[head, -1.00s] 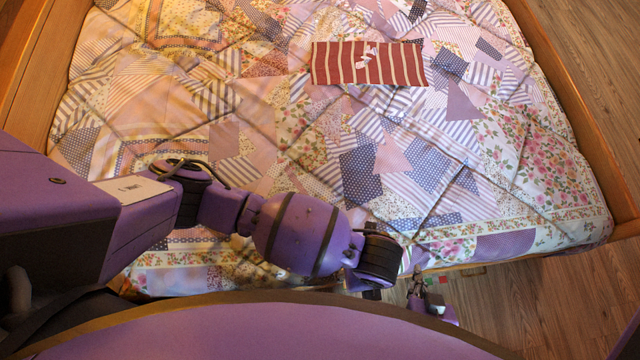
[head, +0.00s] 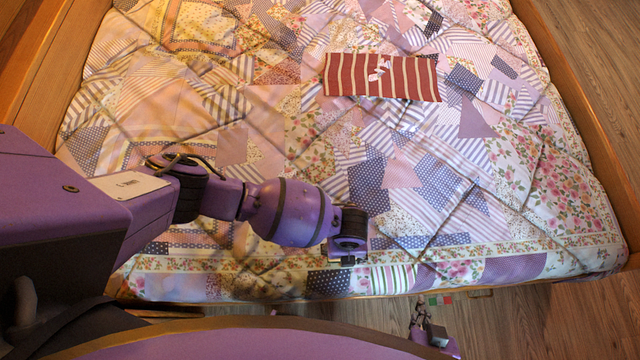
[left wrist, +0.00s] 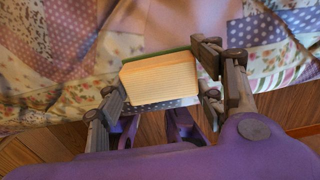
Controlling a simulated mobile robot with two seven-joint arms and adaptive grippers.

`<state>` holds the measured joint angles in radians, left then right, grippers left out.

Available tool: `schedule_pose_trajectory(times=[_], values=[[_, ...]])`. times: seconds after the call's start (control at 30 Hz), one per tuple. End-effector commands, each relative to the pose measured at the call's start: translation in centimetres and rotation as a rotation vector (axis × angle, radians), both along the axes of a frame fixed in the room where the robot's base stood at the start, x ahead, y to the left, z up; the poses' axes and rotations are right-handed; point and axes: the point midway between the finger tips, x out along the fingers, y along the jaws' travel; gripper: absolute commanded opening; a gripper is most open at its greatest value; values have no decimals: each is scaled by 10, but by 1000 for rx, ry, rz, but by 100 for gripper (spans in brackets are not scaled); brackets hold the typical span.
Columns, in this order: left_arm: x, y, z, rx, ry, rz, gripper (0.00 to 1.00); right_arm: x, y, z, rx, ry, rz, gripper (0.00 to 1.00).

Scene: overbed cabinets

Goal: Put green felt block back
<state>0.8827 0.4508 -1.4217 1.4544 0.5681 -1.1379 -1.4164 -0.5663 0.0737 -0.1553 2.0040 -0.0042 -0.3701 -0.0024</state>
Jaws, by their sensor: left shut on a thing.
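The green felt block (left wrist: 158,84) shows in the left wrist view as a pale wooden block with a thin green layer along its far edge. My left gripper (left wrist: 160,78) is shut on it, one finger on each side. The block is held near the bed's hanging cover, with wood floor below. In the head view my left arm reaches over the bed's near edge; its fingers and the block are hidden there. My right gripper (head: 421,312) is small, low in the head view beside the bed's near edge; its finger opening is unclear.
The bed (head: 250,120) has a patchwork quilt and wooden side rails. A red striped cloth item (head: 382,77) lies on it. Wood floor (head: 560,320) is open at the lower right.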

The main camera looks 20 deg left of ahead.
Motion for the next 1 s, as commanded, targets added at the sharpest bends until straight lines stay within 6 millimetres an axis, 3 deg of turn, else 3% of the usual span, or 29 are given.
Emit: schedule_pose_trajectory(times=[0.27,0.3,0.4,0.77,0.87,1.0], values=[[4,-1,-1,0,-6,-1,41,8,1,2,1,-14,3,0],[4,0,-1,0,-6,-1,67,8,1,2,1,-13,3,0],[4,-1,-1,0,-6,-1,80,6,1,2,0,-11,2,0],[4,0,0,0,-7,-1,81,1,-1,1,-2,-3,1,0],[5,-1,9,-2,-9,-1,81,2,-1,4,-2,-6,1,0],[6,-1,35,-3,-11,-2,81,6,-2,11,-1,-16,-1,0]])
